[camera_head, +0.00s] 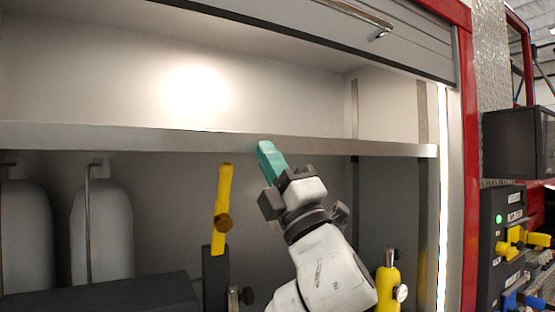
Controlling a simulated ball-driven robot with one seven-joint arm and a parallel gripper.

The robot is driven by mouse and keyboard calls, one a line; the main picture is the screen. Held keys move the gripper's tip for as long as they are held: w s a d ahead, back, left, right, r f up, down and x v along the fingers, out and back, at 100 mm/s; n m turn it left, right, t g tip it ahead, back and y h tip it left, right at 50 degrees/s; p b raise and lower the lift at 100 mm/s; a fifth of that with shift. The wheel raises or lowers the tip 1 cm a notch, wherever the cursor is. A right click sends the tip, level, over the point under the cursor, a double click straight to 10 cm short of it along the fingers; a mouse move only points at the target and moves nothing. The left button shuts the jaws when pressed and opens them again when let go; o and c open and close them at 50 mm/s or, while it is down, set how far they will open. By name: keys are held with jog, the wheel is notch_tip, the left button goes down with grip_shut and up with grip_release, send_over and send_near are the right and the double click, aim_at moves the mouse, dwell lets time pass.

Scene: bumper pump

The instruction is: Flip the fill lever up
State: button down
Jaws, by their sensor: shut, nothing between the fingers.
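A dark pump panel (498,225) stands at the far right, outside the compartment. It carries a yellow lever (520,238) and a blue lever (512,299), both cut close to the picture's edge. Their labels are too small to read, so I cannot tell which one is the fill lever. My gripper (266,149) has teal fingers, closed together and empty. It points up and to the left, in front of the metal shelf edge, well left of the panel and apart from both levers.
A metal shelf (100,135) crosses the compartment. Below it are grey cylinders (103,230), a yellow-handled tool (223,200) and a yellow item (388,285). A red frame (470,150) stands between my arm and the panel. A dark box (518,143) juts out above the panel.

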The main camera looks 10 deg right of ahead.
jog(key=shift+s+d+r, duration=0.1)
jog(key=shift+s+d, duration=0.15)
jog(key=shift+s, duration=0.25)
jog(key=shift+s+d, duration=0.2)
jog(key=shift+s, duration=0.3)
